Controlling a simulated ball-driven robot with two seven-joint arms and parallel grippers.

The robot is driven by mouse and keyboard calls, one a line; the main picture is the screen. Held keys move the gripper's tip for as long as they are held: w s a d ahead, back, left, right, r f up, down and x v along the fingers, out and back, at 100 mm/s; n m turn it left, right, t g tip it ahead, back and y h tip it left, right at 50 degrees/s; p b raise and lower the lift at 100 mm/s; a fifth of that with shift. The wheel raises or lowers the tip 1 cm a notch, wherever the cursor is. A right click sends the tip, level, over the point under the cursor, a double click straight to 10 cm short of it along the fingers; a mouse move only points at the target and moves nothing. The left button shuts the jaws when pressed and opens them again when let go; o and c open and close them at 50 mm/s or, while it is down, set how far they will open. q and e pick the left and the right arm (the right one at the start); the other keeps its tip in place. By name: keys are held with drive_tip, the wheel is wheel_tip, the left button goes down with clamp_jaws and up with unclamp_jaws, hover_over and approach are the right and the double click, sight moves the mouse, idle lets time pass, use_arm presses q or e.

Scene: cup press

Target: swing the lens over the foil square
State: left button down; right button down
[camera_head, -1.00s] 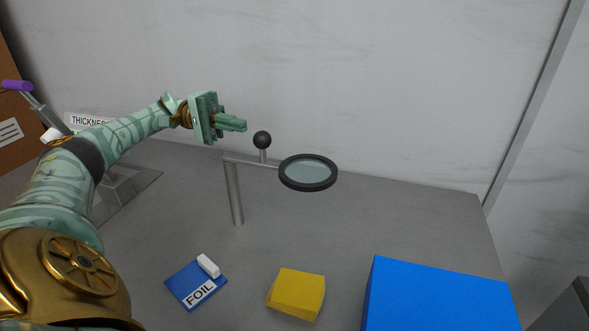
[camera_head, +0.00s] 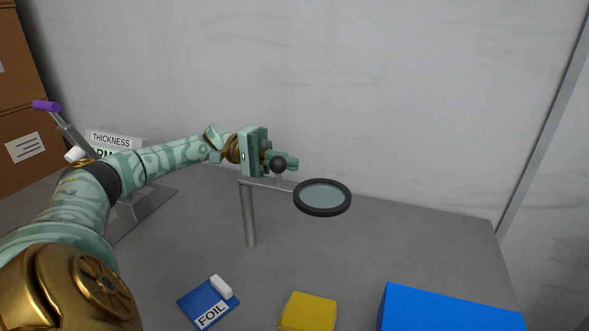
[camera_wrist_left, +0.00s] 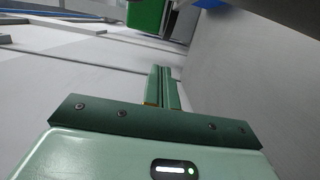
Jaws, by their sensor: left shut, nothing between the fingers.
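The lens (camera_head: 322,197) is a dark-rimmed round glass on a horizontal arm, carried by a grey post (camera_head: 248,215). A black ball knob (camera_head: 278,165) stands on that arm. The blue foil square (camera_head: 208,303), with a FOIL label and a small white block on it, lies on the table in front of the post. The lens hangs to the right of it, not above it. My left gripper (camera_head: 292,162) is shut and empty, its fingers behind the knob in the head view; I cannot tell if they touch. The left wrist view shows its closed fingers (camera_wrist_left: 162,88). My right gripper is not in view.
A yellow block (camera_head: 308,312) and a large blue box (camera_head: 450,312) stand at the front right. A device with a purple-tipped lever (camera_head: 46,106) and a THICKNESS sign (camera_head: 112,139) stand at the left. A wall closes the back. The table right of the lens is clear.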

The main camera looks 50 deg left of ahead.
sight(317, 180)
use_arm(q)
drive_tip(key=d, duration=0.2)
drive_tip(key=s+d+p, duration=0.1)
drive_tip(key=d, duration=0.2)
drive_tip(key=shift+f+p, duration=0.1)
drive_tip(key=shift+p, duration=0.2)
drive_tip(key=shift+s, duration=0.1)
